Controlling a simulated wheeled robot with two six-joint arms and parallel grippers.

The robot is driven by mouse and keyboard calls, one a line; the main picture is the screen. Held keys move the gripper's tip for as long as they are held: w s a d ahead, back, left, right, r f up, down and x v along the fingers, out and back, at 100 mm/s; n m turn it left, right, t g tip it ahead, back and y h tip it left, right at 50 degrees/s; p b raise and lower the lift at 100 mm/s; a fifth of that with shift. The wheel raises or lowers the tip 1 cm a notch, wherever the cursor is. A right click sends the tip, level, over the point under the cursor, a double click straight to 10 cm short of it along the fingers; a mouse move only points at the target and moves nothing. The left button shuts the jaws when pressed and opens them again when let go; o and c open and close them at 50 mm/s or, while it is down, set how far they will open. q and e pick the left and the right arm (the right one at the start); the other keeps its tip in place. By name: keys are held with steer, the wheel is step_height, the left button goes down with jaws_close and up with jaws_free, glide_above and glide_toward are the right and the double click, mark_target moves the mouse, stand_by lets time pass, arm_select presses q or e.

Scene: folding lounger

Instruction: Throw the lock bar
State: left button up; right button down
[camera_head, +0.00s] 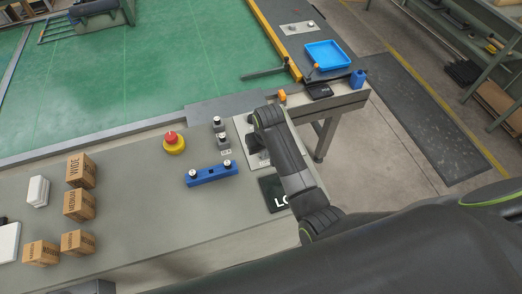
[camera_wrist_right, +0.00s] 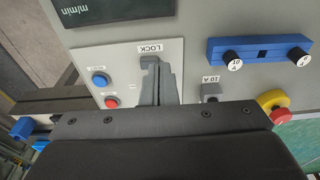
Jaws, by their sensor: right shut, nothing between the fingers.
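A pale panel plate (camera_wrist_right: 127,60) on the bench carries an upside-down LOCK label (camera_wrist_right: 149,48) in the right wrist view. My right gripper (camera_wrist_right: 158,85) is over this plate, its grey fingers shut and empty just below the label. A grey piece (camera_wrist_right: 149,62) at the fingertips may be part of the lock bar. The fingers cover much of that spot, so I cannot tell whether they touch it. In the head view my right gripper (camera_head: 258,152) is over the plate, partly hidden by my arm. My left gripper is not in view.
A blue button (camera_wrist_right: 99,79) and a red button (camera_wrist_right: 111,102) sit beside the fingers. A blue bar with knobs (camera_head: 211,174) and a red-yellow emergency stop (camera_head: 173,142) stand to the left.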

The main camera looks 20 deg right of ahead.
steer(key=shift+f, duration=0.15)
steer(key=shift+f+b, duration=0.85)
steer(key=shift+f, duration=1.15)
steer(key=shift+w, duration=0.4)
steer(key=shift+w, duration=0.15)
steer(key=shift+w+r, duration=0.15)
steer(key=shift+w, duration=0.45)
steer(key=shift+w+r, duration=0.15)
steer(key=shift+w, duration=0.45)
steer(key=shift+b, duration=0.35)
